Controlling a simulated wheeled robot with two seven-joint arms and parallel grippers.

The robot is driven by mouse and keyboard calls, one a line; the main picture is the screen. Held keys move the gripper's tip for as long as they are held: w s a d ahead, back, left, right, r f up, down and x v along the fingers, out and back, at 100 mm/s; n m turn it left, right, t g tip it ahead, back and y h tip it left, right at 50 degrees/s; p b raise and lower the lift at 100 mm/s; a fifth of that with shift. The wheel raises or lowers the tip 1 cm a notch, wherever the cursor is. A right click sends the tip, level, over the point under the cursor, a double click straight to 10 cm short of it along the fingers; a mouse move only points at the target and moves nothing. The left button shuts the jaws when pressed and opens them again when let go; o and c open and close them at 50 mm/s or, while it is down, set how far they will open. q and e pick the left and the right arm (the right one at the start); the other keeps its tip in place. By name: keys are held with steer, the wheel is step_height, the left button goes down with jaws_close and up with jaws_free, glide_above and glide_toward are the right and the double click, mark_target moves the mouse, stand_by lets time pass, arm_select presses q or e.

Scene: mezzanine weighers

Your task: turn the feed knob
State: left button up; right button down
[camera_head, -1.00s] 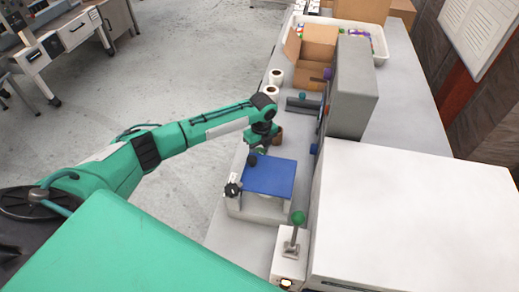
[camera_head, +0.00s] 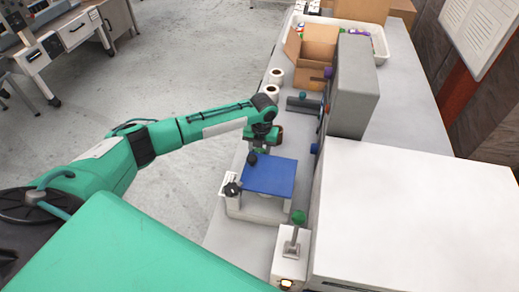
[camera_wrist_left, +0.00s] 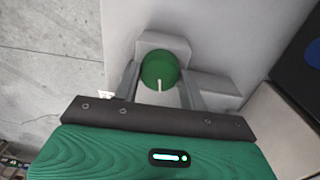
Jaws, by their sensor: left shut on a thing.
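A round green knob (camera_wrist_left: 160,69) with a pale pointer line sits on a grey block (camera_wrist_left: 178,44) in the left wrist view. The pointer line faces toward the bottom of that view. My left gripper (camera_wrist_left: 160,80) is shut on the knob, with one finger on each side of it. In the head view my left wrist hangs over the bench beside the blue plate, and it hides the knob and the fingertips there. My right gripper is in neither view.
A scale with a blue plate (camera_head: 270,176) stands close in front of the wrist. A green-topped lever (camera_head: 298,217) stands nearer. A grey upright housing (camera_head: 355,88) and a white cabinet (camera_head: 415,225) border the right. Two white rolls (camera_head: 272,91) and an open carton (camera_head: 309,58) lie beyond.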

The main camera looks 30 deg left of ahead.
arm_select(q)
steer(key=shift+m, duration=0.6)
steer(key=o, duration=1)
steer(key=r+b, duration=0.1)
steer(key=r, duration=0.3)
steer(key=r+b, duration=0.1)
steer(key=r, duration=0.4)
steer(key=r+b, duration=0.2)
steer(key=r, duration=0.3)
steer(key=shift+d, duration=0.4)
steer(key=shift+f, duration=0.15)
